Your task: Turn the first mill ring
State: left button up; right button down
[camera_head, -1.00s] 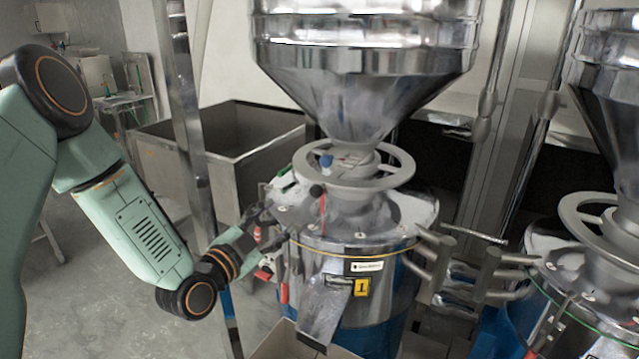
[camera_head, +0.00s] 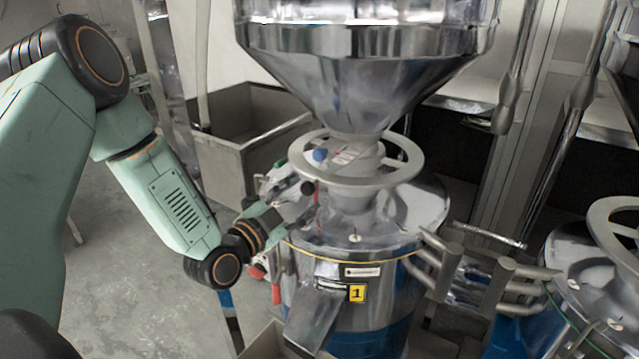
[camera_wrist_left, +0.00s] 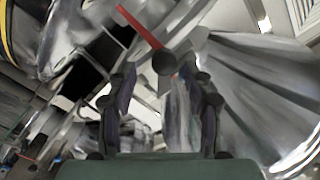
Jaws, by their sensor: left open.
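The first mill (camera_head: 365,225), with a yellow label marked 1, stands in the middle of the head view. Its grey mill ring (camera_head: 350,183) lies level around the neck under the steel hopper. My left gripper (camera_head: 294,203) is at the left side of the mill, just below and left of the ring's rim. Its fingertips are hard to make out there. In the left wrist view its two fingers (camera_wrist_left: 160,100) stand apart, with a dark round knob (camera_wrist_left: 163,61) on a red rod beyond them. I cannot tell whether a finger touches the ring. My right gripper is out of sight.
The large hopper (camera_head: 365,60) hangs close above the ring. A second mill with its own ring (camera_head: 620,230) stands at the right, and metal brackets (camera_head: 500,280) lie between. A grey bin (camera_head: 235,140) is behind my left arm. Open floor shows at the left.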

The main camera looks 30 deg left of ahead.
aim_at(313, 183)
pick_arm(q)
jog(key=w, duration=0.3)
jog(key=shift+w+a, duration=0.35)
jog(key=shift+w, duration=0.35)
jog(key=shift+w+d, duration=0.75)
jog(key=shift+w, duration=0.15)
jog(key=shift+s+a, duration=0.1)
jog(key=shift+a, duration=0.15)
jog(key=shift+s+a, duration=0.25)
jog(key=shift+a, duration=0.05)
jog(key=shift+c, duration=1.4)
jog(key=shift+w+d+r, duration=0.1)
jog(key=shift+d+r, duration=0.05)
jog(key=shift+d, duration=0.2)
jog(key=c, duration=0.6)
jog(key=shift+a, duration=0.15)
grip_shut()
